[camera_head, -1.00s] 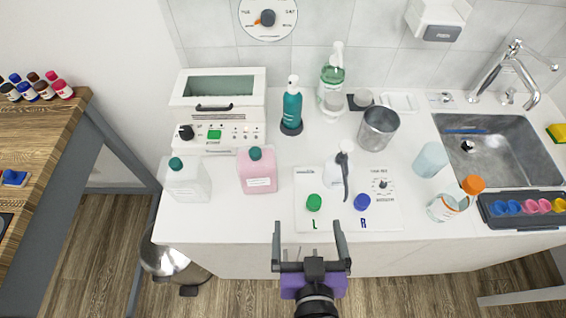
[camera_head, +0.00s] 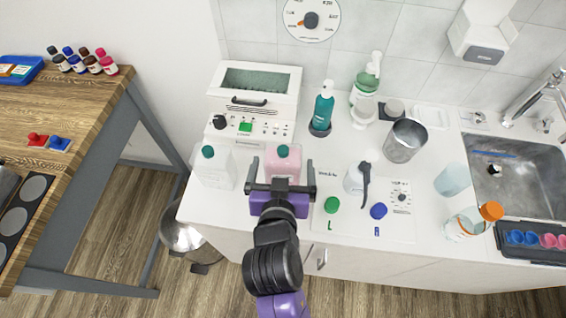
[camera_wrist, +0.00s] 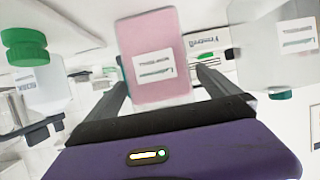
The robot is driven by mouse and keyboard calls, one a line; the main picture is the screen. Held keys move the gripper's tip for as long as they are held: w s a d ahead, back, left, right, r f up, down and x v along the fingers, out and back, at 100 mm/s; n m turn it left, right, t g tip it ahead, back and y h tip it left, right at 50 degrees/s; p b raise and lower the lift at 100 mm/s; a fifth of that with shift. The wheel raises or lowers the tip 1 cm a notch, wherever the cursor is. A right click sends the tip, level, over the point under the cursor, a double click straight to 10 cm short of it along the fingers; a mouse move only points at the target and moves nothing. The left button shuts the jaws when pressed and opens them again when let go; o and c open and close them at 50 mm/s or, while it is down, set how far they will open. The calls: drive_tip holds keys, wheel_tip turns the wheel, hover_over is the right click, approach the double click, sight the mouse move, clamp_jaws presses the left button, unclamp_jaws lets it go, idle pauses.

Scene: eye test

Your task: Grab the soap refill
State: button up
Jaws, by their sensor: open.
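A pink bottle (camera_head: 282,165) with a green cap and a white label, probably the soap refill, stands upright near the counter's front edge. Its label is too small to read. In the wrist view the pink bottle (camera_wrist: 157,60) is straight ahead, between the fingers as seen from there. My gripper (camera_head: 282,170) is open and empty, in front of the bottle, with one finger on each side in the picture. I cannot tell whether the fingertips reach beside the bottle.
A clear bottle (camera_head: 214,172) with a green cap stands left of the pink one. A white sterilizer box (camera_head: 255,90) stands behind. A teal pump bottle (camera_head: 322,108) is behind right. A white board (camera_head: 400,225) with green and blue knobs lies to the right.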

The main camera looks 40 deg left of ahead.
drive_tip(key=shift+x, duration=1)
drive_tip(key=c, duration=1.3)
drive_tip(key=shift+c, duration=0.9)
drive_tip(key=shift+r, duration=0.1)
